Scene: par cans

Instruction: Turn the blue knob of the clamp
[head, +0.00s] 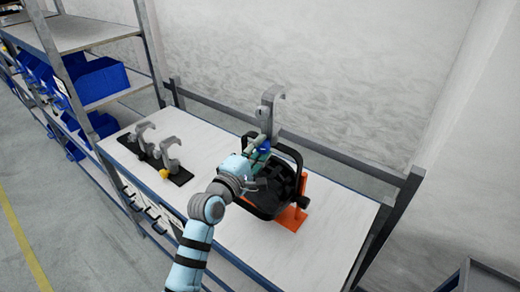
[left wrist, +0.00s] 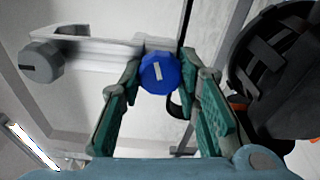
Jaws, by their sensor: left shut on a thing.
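The blue knob (left wrist: 158,73) with a pale bar mark sits on the grey clamp (left wrist: 100,45) in the left wrist view. My left gripper (left wrist: 158,85) has its two green fingers on either side of the knob and is shut on it. In the head view the clamp (head: 270,110) stands upright above the black par can (head: 275,188), and my left gripper (head: 258,155) is at its lower end. The blue knob (head: 265,146) shows only a little there, partly hidden by the gripper. My right gripper is not in view.
The par can's black yoke and orange stand (head: 291,218) are on the white table (head: 330,235). Two grey clamps (head: 170,155) stand on a black base at the left. Shelves with blue bins (head: 102,80) stand farther left.

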